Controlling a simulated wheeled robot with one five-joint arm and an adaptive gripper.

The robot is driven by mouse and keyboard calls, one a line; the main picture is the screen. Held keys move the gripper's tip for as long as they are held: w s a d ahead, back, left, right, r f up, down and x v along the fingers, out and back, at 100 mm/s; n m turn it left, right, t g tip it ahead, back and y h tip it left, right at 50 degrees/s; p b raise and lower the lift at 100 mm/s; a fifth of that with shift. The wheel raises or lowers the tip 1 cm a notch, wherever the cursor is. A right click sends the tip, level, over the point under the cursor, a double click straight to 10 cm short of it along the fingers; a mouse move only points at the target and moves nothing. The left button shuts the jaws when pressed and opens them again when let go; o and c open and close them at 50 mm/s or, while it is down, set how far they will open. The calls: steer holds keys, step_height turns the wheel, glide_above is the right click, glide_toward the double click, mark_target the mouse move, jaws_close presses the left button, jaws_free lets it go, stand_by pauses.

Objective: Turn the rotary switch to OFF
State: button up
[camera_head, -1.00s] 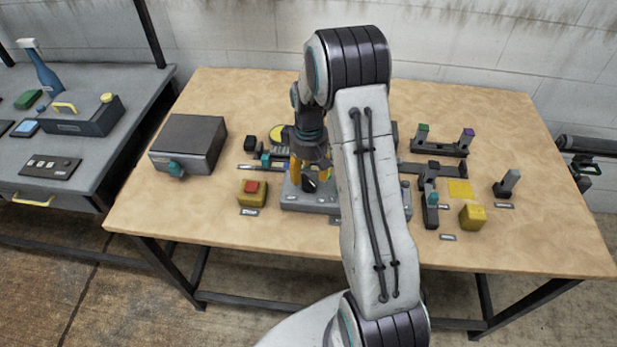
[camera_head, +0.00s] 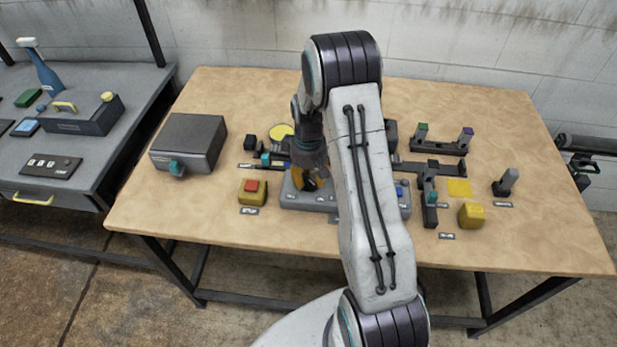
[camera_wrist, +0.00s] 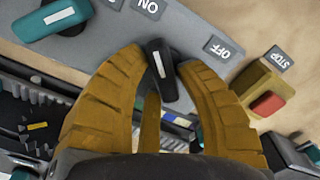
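The rotary switch is a black knob with a white pointer mark (camera_wrist: 160,72). It stands on a grey panel (camera_head: 294,200) near the table's front. In the wrist view the ON label (camera_wrist: 148,5) is above the knob and the OFF label (camera_wrist: 218,48) is to its upper right. The pointer mark faces the top of the picture, between the two labels. My gripper (camera_wrist: 161,62) has its yellow fingers on either side of the knob and looks shut on it. In the head view my gripper (camera_head: 303,179) is over the panel's left part, and my arm hides the panel's middle.
A red button on a yellow box (camera_head: 253,190) stands just left of the panel. A teal switch (camera_wrist: 55,18) is on the same panel. A grey box (camera_head: 188,143) stands farther left. A yellow block (camera_head: 471,215) and dark fixtures stand right. The front table strip is clear.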

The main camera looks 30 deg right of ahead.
jaws_close()
steer(key=m+b, duration=0.2)
steer(key=m, duration=0.1)
steer(key=shift+s+d+f, duration=0.1)
steer(key=shift+f, duration=0.05)
steer(key=m+b, duration=0.3)
steer(key=m, duration=0.1)
steer(key=shift+s+m, duration=0.15)
steer(key=shift+m, duration=0.15)
steer(key=m+b, duration=0.1)
steer(key=m, duration=0.1)
steer(key=m+b, duration=0.1)
steer(key=m, duration=0.2)
steer(key=shift+s+d, duration=0.1)
steer(key=shift+s, duration=0.1)
steer(key=shift+s+m+b, duration=0.2)
steer(key=shift+m+b, duration=0.45)
steer(key=shift+m, duration=2.05)
